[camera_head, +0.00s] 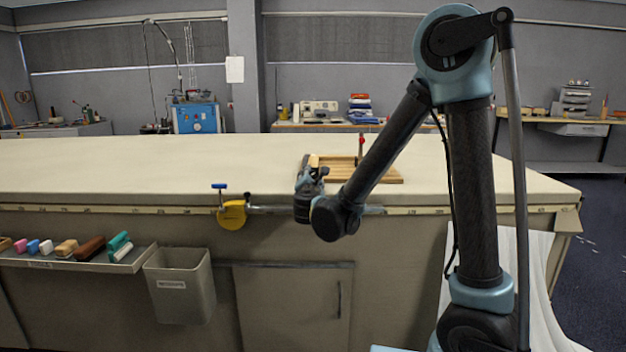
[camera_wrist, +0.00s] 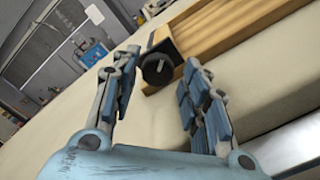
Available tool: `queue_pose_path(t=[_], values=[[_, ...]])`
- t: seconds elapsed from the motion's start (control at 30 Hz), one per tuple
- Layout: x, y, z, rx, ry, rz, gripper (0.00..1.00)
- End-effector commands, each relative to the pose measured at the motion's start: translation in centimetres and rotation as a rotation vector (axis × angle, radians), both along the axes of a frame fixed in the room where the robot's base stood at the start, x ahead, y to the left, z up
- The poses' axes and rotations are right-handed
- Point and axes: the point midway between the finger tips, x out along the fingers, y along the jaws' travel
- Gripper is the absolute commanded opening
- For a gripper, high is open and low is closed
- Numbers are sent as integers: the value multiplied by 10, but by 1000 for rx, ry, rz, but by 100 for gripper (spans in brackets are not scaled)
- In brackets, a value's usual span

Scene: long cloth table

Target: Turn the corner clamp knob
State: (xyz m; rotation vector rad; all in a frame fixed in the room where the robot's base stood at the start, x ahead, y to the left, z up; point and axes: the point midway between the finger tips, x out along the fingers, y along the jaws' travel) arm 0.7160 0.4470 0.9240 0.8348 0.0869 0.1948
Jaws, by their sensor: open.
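A round black knob (camera_wrist: 158,69) sits on a dark bracket at the corner of a wooden frame (camera_wrist: 222,38) in the wrist view. My gripper (camera_wrist: 161,78) is open. Its two blue-padded fingers stand on either side of the knob in the picture, with nothing held between them. Whether a finger touches the knob I cannot tell. In the head view, my gripper (camera_head: 313,168) is at the table's front edge, by the left end of the wooden frame (camera_head: 388,178). The knob is hidden or too small there.
The long cloth table (camera_head: 120,165) is mostly bare. A yellow clamp (camera_head: 232,215) with a blue handle is on its front edge, left of my gripper. A red-topped post (camera_head: 361,142) rises at the frame. A bin (camera_head: 180,287) and a brush shelf (camera_head: 130,262) hang in front.

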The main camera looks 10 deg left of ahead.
Motion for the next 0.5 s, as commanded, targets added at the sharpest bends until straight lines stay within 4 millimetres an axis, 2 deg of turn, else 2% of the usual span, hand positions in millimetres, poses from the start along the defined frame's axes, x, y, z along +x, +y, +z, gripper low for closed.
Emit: queue_pose_path(t=[0.03,0.2,0.5], values=[[-12,-2,-1,2,3,6,52],[-44,-9,-1,2,4,5,52],[-83,-18,-1,1,2,2,52]])
